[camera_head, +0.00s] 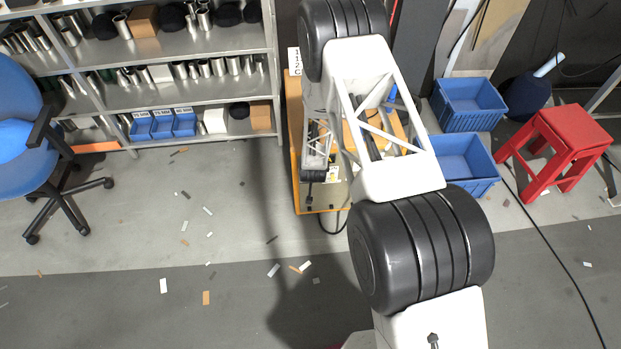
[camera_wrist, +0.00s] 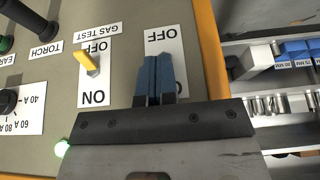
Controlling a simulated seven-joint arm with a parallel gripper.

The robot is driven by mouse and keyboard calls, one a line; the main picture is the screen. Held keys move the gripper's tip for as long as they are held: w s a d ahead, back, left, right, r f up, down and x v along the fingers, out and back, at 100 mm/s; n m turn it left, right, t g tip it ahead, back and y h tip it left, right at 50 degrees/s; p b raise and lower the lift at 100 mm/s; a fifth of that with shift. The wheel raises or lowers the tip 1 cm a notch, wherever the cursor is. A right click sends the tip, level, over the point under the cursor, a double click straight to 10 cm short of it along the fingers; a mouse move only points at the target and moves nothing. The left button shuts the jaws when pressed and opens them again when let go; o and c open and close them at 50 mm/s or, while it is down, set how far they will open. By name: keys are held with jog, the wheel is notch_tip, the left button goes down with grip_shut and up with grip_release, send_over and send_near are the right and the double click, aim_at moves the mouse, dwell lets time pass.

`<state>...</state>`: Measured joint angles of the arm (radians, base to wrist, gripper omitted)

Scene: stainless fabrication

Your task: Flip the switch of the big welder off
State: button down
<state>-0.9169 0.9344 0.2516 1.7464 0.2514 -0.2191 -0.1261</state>
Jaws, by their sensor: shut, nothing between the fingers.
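The big welder (camera_head: 297,150) is an orange-edged machine, largely hidden behind my arm in the head view. Its grey panel (camera_wrist: 125,20) fills much of the wrist view. My gripper (camera_wrist: 160,72) is shut and empty, its blue fingertips together in front of a white OFF plate (camera_wrist: 157,37) near the panel's orange edge. The fingers cover the middle and lower part of this plate, and its lever is hidden. I cannot tell its position or whether the fingers touch it. In the head view I cannot make out the fingertips.
Left of the fingers, a yellow toggle (camera_wrist: 88,62) sits on the GAS TEST plate (camera_wrist: 93,97). A black dial (camera_wrist: 8,103) and green light (camera_wrist: 62,148) are nearby. Shelves (camera_head: 180,95) stand left of the welder; blue crates (camera_head: 470,105) and a red stool (camera_head: 555,140) stand right.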

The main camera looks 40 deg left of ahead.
jog(key=shift+s+d+f+t+y, duration=0.1)
jog(key=shift+s+f+t+y, duration=0.1)
jog(key=shift+t+y, duration=0.2)
dwell(0.3)
jog(key=t+y, duration=0.1)
jog(key=f+t+y, duration=0.2)
jog(key=shift+s+d+f+t+y, duration=0.15)
jog(key=shift+s+d+t+y, duration=0.1)
jog(key=shift+d+t+y, duration=0.05)
dwell(0.5)
jog(key=shift+r, duration=0.65)
jog(key=shift+r, duration=0.1)
jog(key=shift+s+d+r, duration=0.1)
jog(key=shift+s+d, duration=0.05)
jog(key=s+d+f+v, duration=0.1)
jog(key=f+v, duration=0.1)
jog(key=v, duration=1.1)
jog(key=shift+d, duration=0.2)
